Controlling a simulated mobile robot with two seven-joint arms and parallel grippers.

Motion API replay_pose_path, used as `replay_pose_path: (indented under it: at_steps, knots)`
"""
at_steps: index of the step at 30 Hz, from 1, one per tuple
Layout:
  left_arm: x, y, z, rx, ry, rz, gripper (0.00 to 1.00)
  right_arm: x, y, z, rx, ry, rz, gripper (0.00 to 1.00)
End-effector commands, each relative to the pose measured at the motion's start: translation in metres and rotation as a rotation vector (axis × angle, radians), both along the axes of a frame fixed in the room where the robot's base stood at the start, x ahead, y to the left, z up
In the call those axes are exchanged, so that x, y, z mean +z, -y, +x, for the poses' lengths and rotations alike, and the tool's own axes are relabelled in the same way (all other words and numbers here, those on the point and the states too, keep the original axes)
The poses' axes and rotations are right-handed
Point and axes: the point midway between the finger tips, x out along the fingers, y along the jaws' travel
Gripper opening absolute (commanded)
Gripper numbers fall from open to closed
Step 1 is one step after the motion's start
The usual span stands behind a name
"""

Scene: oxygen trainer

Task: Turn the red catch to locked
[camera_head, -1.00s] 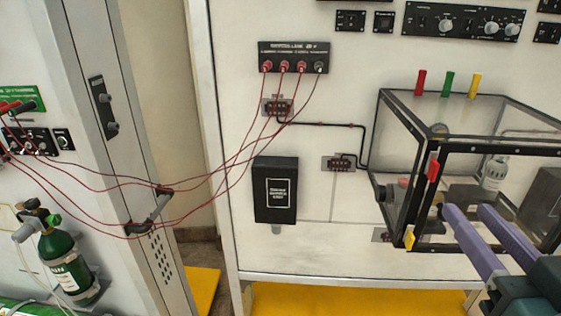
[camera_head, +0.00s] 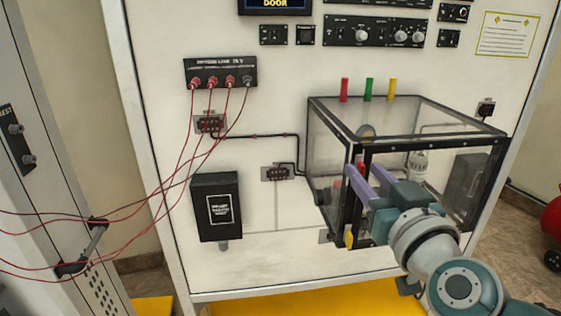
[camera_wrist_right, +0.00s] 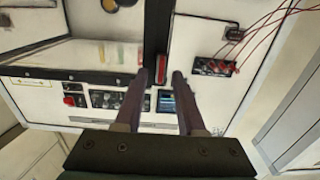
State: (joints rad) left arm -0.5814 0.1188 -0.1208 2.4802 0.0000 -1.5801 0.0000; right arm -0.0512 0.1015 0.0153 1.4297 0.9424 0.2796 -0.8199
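The red catch (camera_head: 362,168) is on the front left edge of the clear box (camera_head: 415,150) with the black frame. It is partly hidden by a purple finger in the head view. In the right wrist view the red catch (camera_wrist_right: 162,68) lies on a dark post, between and just beyond the fingertips. My right gripper (camera_head: 363,172) is open, with its two purple fingers pointing at the catch. In the right wrist view the gripper (camera_wrist_right: 160,76) shows a gap on both sides of the catch, and I see no contact. My left gripper is not in view.
A yellow catch (camera_head: 349,237) sits lower on the same box edge. Red, green and yellow tabs stand behind the box's top. A dark box (camera_head: 216,207) is on the white panel to the left. Red cables (camera_head: 178,150) hang further left, clear of my right arm.

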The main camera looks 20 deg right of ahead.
Motion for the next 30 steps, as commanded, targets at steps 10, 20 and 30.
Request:
replay_pose_path:
  at_steps: [10, 20, 30]
  knots:
    - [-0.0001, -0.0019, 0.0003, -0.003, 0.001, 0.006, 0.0, 0.0, -0.0001, -0.0004, 0.0, 0.0, 0.0, 0.11]
    - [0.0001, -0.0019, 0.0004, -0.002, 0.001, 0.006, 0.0, 0.0, 0.0001, -0.0005, 0.0, 0.0, 0.0, 0.0]
    - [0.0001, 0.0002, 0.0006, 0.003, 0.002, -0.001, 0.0, -0.0001, 0.0003, -0.0006, -0.001, 0.002, 0.007, 0.0]
